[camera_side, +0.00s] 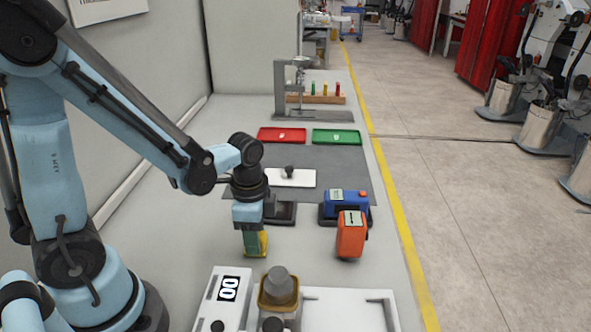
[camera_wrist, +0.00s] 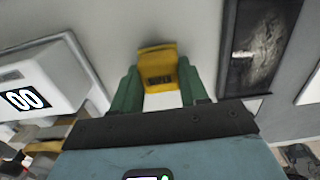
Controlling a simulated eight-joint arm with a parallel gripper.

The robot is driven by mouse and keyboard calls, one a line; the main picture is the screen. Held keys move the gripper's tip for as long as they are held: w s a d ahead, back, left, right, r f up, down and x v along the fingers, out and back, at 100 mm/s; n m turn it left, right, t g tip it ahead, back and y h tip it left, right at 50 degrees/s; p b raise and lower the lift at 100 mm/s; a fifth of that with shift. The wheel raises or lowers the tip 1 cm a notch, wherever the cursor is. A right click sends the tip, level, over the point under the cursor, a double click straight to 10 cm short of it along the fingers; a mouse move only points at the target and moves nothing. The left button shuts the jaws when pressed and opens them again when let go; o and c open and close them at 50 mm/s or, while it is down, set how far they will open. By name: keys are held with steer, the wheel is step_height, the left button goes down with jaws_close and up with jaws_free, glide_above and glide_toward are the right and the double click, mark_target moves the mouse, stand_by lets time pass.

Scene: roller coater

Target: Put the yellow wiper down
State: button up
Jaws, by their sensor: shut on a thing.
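The yellow wiper (camera_wrist: 158,68) is between the green fingers of my gripper (camera_wrist: 157,88) in the wrist view, with dark lettering on its face. In the side view, my gripper (camera_side: 253,243) points down at the left of the bench, and the yellow wiper (camera_side: 262,243) shows low between the fingers. My gripper is shut on the wiper. The wiper is close to the grey bench top; I cannot tell whether it touches it.
The white machine with a "00" display (camera_side: 228,288) stands just in front. A dark block (camera_side: 283,213) is behind my gripper. Orange (camera_side: 350,235) and blue (camera_side: 343,203) devices stand to the right. Red (camera_side: 282,135) and green (camera_side: 337,137) trays lie further back. Bench between wiper and orange device is clear.

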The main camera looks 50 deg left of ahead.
steer(key=shift+f, duration=0.1)
steer(key=o, duration=1.2)
step_height(320, 180, up, 12)
steer(key=n+t, duration=0.7)
steer(key=n, duration=0.2)
steer(key=shift+w+d+r, duration=0.25)
steer(key=shift+w+d, duration=0.1)
